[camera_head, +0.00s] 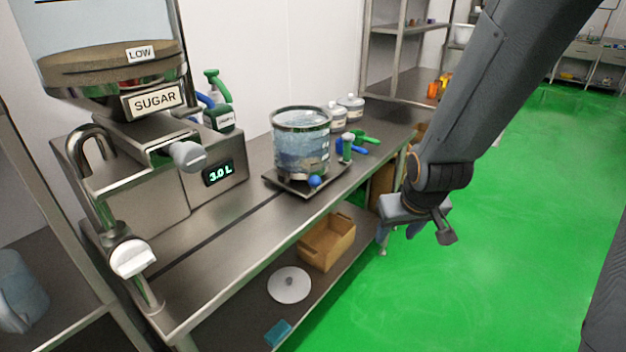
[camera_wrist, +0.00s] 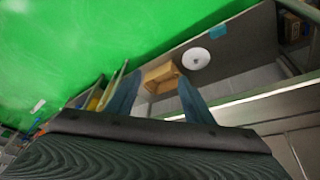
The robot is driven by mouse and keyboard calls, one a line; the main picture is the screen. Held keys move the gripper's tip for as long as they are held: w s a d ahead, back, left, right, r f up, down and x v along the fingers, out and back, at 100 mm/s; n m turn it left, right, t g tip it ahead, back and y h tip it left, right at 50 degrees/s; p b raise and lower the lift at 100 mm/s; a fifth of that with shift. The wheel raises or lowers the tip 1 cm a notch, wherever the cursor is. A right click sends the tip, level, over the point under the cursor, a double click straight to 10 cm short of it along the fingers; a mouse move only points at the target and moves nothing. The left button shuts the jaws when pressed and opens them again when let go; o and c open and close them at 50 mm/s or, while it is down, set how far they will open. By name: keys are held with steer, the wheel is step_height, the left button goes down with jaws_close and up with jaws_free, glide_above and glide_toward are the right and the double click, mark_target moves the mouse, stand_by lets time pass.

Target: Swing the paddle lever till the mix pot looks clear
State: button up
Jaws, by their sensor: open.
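The mix pot (camera_head: 301,140) is a clear vessel with a metal rim, standing on a dark base plate (camera_head: 299,188) on the steel bench. Its contents look bluish with pale, uneven patches. A blue ball knob (camera_head: 314,181) shows low at the pot's front; it seems to be the paddle lever's end, and the rest of the lever is hard to make out. My gripper (camera_head: 398,240) hangs right of the bench edge, over the floor, apart from the pot. In the wrist view my gripper (camera_wrist: 157,92) has its two fingers spread with nothing held between them.
A sugar hopper (camera_head: 110,65) marked LOW and a 3.0 L display (camera_head: 219,173) stand left. Green and blue handled tools (camera_head: 358,140) lie right of the pot. A cardboard box (camera_head: 327,243) and white disc (camera_head: 289,285) sit on the lower shelf. The green floor at right is clear.

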steer(key=w+a+f+n+t+y, duration=0.1)
steer(key=w+a+f+n+t, duration=0.15)
steer(key=w, duration=0.55)
steer(key=n+t+y+b, duration=0.2)
steer(key=n+t+y, duration=0.2)
steer(key=t+y, duration=0.4)
glide_toward(318, 185)
steer(key=shift+t+h, duration=0.3)
steer(key=shift+t, duration=0.05)
steer(key=x, duration=0.4)
steer(key=shift+w+a+f, duration=0.1)
steer(key=shift+a+f, duration=0.15)
steer(key=shift+a, duration=0.05)
steer(key=shift+w+a+r, duration=0.1)
steer(key=shift+w+a, duration=0.1)
steer(key=shift+p+x, duration=1.15)
steer(key=shift+x, duration=2.4)
jaws_close()
